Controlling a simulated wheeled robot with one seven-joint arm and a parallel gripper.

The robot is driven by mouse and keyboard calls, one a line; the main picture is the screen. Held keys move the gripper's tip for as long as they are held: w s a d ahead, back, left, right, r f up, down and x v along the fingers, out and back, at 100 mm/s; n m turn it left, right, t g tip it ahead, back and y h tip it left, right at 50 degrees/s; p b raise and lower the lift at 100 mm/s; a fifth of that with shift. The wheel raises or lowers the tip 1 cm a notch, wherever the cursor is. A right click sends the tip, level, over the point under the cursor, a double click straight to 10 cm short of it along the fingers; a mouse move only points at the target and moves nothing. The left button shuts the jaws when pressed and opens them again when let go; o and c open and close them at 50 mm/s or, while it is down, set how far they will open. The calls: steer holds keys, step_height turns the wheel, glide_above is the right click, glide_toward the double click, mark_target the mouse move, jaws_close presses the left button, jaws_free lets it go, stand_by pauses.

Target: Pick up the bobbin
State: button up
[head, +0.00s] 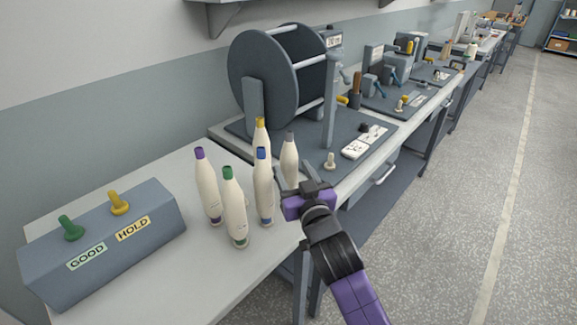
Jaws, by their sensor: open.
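Several cream, tapered bobbins stand upright in a cluster on the near bench, and the task does not say which one is meant. They are a purple-topped bobbin (207,190), a green-topped bobbin (234,208), a blue-topped bobbin (263,190), a yellow-topped bobbin (261,133) and a grey-topped bobbin (289,158). The yellow-topped one is partly hidden behind the blue-topped one. My gripper (312,180) is open, with nothing seen in it, just right of the grey-topped bobbin. It covers part of that bobbin's lower right; I cannot tell whether they touch.
A grey box (105,245) labelled GOOD and HOLD, with a green and a yellow knob, stands at the left. A large dark reel (265,80) on a stand is behind the bobbins. More benches run back right. The bench front (175,285) is clear.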

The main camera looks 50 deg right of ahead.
mark_target(292, 167)
steer(key=p+x, duration=0.1)
steer(key=x, duration=0.3)
steer(key=shift+w+d, duration=0.15)
steer(key=shift+d, duration=0.1)
jaws_close()
